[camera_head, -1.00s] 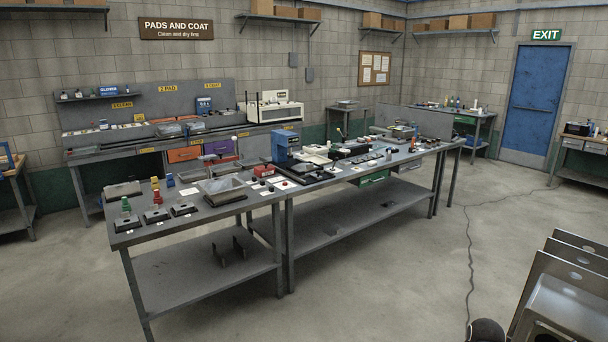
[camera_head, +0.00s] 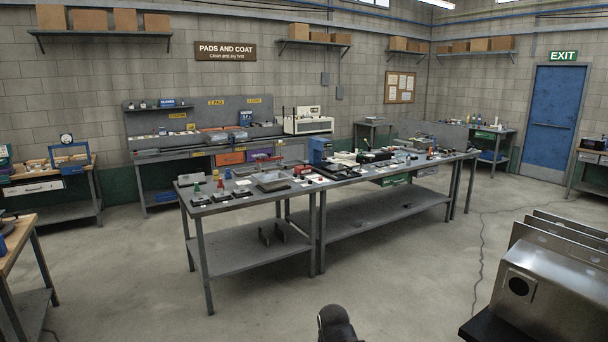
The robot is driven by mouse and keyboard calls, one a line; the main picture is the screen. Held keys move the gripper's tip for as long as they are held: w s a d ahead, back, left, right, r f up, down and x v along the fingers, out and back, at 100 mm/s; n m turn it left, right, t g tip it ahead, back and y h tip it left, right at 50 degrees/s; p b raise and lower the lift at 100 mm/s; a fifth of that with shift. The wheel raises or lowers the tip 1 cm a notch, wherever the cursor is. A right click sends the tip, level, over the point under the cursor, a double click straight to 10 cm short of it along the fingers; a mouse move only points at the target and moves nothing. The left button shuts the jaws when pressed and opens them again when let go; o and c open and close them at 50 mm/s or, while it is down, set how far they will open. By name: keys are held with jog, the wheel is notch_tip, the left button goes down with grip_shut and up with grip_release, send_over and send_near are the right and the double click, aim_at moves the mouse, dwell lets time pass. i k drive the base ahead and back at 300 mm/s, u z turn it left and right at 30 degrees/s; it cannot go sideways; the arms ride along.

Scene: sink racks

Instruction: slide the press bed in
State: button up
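A blue-framed stand with a round gauge above it, which looks like a press (camera_head: 70,160), is on the wooden-topped bench at the far left. Its bed is too small to make out, so I cannot tell whether it is in or out. A blue upright machine (camera_head: 319,151) stands on the long grey table (camera_head: 240,202) in the middle; I see no clear bed on it. A dark rounded part of mine shows at the bottom edge. My gripper's fingers are not in view.
Stacked steel sinks (camera_head: 535,285) stand close at the lower right. A wooden-topped bench corner (camera_head: 18,236) juts in at the left. A grey back bench (camera_head: 205,150) lines the wall. The floor (camera_head: 130,270) between is open; a cable (camera_head: 482,250) lies on the right.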

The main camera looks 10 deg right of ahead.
aim_at(345, 173)
jog(key=z, duration=0.6)
jog(key=i, duration=1.4)
jog(key=z, duration=0.4)
jog(key=i, duration=2.45)
jog(key=u, duration=0.35)
jog(key=i, duration=0.8)
jog(key=u, duration=1.1)
jog(key=i, duration=1)
jog(key=u, duration=0.3)
jog(key=k, duration=0.8)
jog(key=u, duration=0.2)
jog(key=i, duration=0.8)
jog(key=z, duration=0.05)
